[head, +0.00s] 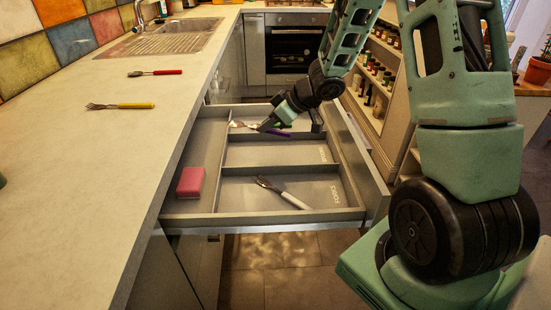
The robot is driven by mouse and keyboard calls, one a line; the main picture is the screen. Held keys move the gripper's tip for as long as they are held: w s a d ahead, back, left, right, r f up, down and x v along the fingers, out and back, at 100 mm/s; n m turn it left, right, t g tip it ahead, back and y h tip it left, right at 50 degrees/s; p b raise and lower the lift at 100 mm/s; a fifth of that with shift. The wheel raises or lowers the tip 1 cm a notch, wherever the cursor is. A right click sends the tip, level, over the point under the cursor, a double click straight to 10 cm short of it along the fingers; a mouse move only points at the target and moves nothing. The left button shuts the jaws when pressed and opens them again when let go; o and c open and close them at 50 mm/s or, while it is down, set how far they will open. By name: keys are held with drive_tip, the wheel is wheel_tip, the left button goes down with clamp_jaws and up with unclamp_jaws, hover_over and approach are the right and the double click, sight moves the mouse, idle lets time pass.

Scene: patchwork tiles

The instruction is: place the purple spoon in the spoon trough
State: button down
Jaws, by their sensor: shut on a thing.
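The purple spoon (281,133) shows its purple handle and a shiny metal head toward the left, at the far end of the open drawer (213,217). My gripper (267,125) is shut on it from above and hides its middle. The spoon is over or inside the far compartment; I cannot tell whether it touches the floor. The middle compartment (270,153) is empty and has a label too small to read. The near compartment holds a fork with a white handle (293,200) and has its own label. I cannot tell which trough is labelled for spoons.
A pink block (190,182) lies in the drawer's left strip. A spice rack (376,75) stands beyond the drawer's right side. Dividers separate the compartments.

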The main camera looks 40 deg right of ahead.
wheel_tip(320, 180, down, 9)
drive_tip(key=b, duration=0.3)
drive_tip(key=shift+r, duration=0.1)
drive_tip(key=c, duration=1.4)
unclamp_jaws()
drive_tip(key=shift+f, duration=0.2)
drive_tip(key=shift+c, duration=0.2)
